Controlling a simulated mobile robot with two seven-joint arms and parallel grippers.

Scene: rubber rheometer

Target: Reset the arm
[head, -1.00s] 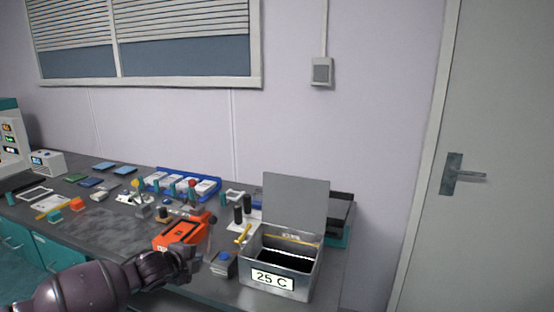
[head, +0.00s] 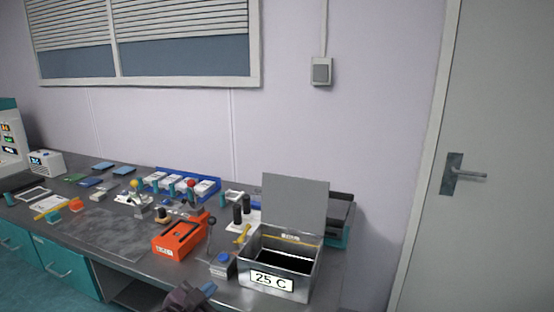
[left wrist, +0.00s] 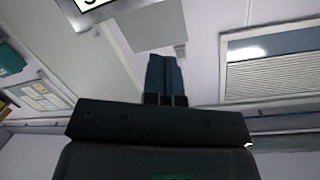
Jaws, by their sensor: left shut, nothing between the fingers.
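My left gripper (head: 208,289) is at the bottom edge of the head view, low in front of the bench's front edge. Only its tip and part of the wrist show. In the left wrist view its two fingers (left wrist: 166,78) are pressed together with nothing between them. The fingers are apart from everything on the bench. My right gripper is in neither view.
The metal bench (head: 112,232) carries an open "25 C" box (head: 305,283), an orange device (head: 172,243), a small blue-topped container (head: 222,266) and a blue tray (head: 209,195). A door (head: 500,120) stands at right. The floor in front is clear.

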